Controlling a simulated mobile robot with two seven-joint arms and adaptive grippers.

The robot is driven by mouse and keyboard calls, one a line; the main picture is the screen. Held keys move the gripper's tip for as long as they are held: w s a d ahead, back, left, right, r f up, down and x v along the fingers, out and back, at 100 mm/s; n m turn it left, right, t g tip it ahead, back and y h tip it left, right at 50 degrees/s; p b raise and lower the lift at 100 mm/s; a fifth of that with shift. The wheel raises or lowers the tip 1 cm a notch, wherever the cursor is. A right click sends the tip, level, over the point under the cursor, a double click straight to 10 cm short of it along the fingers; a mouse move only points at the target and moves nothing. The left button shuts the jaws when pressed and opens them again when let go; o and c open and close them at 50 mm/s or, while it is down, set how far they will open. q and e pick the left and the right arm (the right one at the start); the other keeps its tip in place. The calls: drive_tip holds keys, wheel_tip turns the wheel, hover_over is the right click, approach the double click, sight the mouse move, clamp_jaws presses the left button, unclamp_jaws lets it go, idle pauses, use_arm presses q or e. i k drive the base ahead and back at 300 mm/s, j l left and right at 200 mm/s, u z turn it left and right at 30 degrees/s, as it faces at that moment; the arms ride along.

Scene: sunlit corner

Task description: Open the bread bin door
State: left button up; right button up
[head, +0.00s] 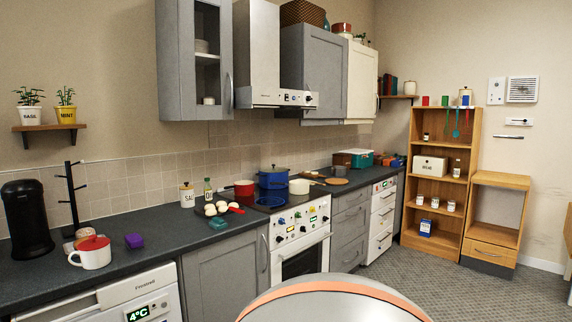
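A small white box with dark lettering on its front, which looks like the bread bin (431,165), sits on a middle shelf of the wooden shelf unit (465,195) at the right of the head view. Its front face is toward me and looks closed. The lettering is too small to read surely. Neither of my grippers shows in this view.
A dark counter (140,232) with a stove (300,235), pots and a mug runs along the left wall. A low wooden cabinet (497,225) stands right of the shelf unit. Patterned grey floor (450,278) in front of the shelves is clear.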

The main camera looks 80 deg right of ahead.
sight(430, 166)
drive_tip(key=z, duration=3.65)
drive_tip(key=i+z, duration=0.1)
drive_tip(key=i, duration=6.8)
drive_tip(key=l, duration=0.1)
